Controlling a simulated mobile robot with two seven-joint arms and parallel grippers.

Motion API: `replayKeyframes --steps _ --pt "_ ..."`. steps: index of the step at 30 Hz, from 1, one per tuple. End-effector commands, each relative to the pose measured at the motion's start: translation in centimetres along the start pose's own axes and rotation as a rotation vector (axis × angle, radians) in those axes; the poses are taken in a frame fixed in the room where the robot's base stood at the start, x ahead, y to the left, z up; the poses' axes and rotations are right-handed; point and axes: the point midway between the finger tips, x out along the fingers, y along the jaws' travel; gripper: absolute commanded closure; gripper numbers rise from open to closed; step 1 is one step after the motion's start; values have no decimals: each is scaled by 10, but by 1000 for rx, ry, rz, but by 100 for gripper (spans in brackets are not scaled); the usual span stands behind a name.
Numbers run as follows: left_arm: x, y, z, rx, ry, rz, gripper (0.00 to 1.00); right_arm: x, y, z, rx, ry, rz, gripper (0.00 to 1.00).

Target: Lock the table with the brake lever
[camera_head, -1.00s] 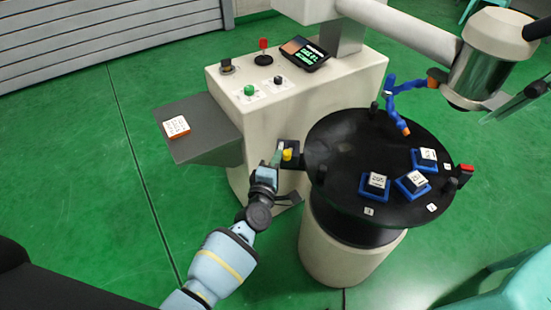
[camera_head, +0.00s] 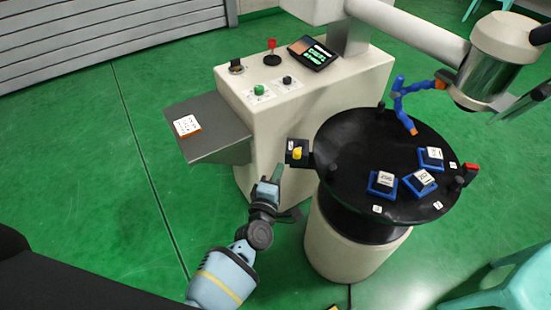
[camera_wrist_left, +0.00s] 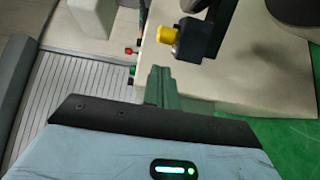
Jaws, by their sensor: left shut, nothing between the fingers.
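The round black table (camera_head: 340,135) stands on a pale drum right of the machine. A dark block with a yellow knob (camera_head: 297,153) sits at its left rim; the knob also shows at the top of the left wrist view (camera_wrist_left: 166,34). I cannot tell whether this is the brake lever. My left gripper (camera_head: 277,174) is shut and empty, below and left of the knob, apart from it. Its green fingers show in the left wrist view (camera_wrist_left: 161,84), below the knob. A red-tipped part (camera_head: 471,169) is at the table's right rim. My right gripper is not in view.
The pale console (camera_head: 235,100) carries a red-topped lever (camera_head: 271,48), a green button (camera_head: 259,89) and a screen (camera_head: 313,54). A grey shelf (camera_head: 215,145) juts left. The green floor left is clear.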

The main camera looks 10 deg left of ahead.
Motion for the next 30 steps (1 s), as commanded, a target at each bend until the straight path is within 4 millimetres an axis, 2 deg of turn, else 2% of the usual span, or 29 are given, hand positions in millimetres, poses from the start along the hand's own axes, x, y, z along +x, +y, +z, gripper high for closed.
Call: replayKeyframes --steps 3,9,30 --pt "-18 2 8 0 2 1 100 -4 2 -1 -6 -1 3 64" --pt "-34 0 17 1 2 1 100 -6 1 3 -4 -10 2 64" --pt "-40 -2 18 12 0 -4 100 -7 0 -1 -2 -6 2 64"
